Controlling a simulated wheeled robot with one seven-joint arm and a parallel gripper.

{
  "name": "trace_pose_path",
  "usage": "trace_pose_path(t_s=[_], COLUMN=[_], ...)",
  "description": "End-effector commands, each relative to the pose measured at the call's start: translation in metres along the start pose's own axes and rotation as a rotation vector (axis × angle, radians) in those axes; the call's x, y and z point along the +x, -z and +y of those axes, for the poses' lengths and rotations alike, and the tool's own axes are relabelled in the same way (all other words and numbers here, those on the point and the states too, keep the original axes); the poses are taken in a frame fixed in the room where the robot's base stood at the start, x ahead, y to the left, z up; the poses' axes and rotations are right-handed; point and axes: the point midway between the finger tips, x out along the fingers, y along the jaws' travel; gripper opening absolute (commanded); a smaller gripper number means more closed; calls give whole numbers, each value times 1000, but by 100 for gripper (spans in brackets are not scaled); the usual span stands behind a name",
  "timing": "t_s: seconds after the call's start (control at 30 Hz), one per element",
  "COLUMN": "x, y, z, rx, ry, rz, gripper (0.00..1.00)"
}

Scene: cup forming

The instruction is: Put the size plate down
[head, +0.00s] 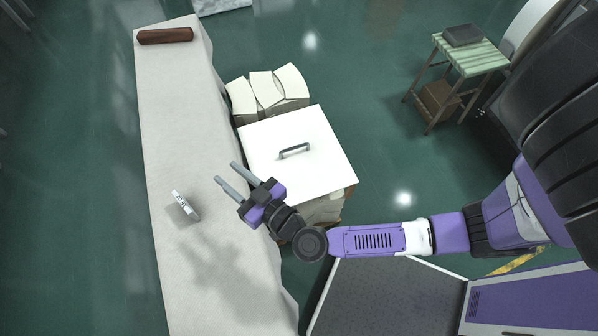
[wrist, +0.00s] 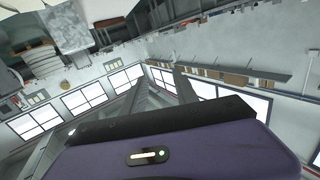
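The size plate (head: 180,200) is a small white plate with dark marks on its face. In the head view it rests on the long white-covered table, tilted or standing on edge, with a grey part or shadow at its lower right. My gripper (head: 227,173) is to the upper right of the plate, clearly apart from it. Its two grey fingers are spread, with nothing between them. The wrist view shows my purple housing at the bottom and the room's windows and walls; I cannot make out the plate there.
The white-covered table (head: 170,110) runs along the left, with a brown roll or block (head: 165,36) at its far end. A white box lid (head: 320,165) with a grey handle lies right of my gripper, near stacked white pieces (head: 265,90). A striped stool (head: 472,58) stands far right.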

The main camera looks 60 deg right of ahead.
Motion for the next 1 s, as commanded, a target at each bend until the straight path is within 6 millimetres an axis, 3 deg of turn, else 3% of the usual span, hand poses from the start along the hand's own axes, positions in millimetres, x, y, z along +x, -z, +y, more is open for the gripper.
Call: trace_pose_path(t_s=[0.03,0.2,0.4,0.6,0.8,0.9,1.0], x=[-17,-76,-150,-211,-241,-246,-248], y=[14,56,90,115,130,133,134], z=[14,29,28,20,18,18,17], rx=[-10,-34,-68,-95,-103,-106,-107], ry=[26,146,254,288,265,257,255], rz=[26,71,15,-117,-221,-243,-250], gripper=[36,36,36,36,36,43,43])
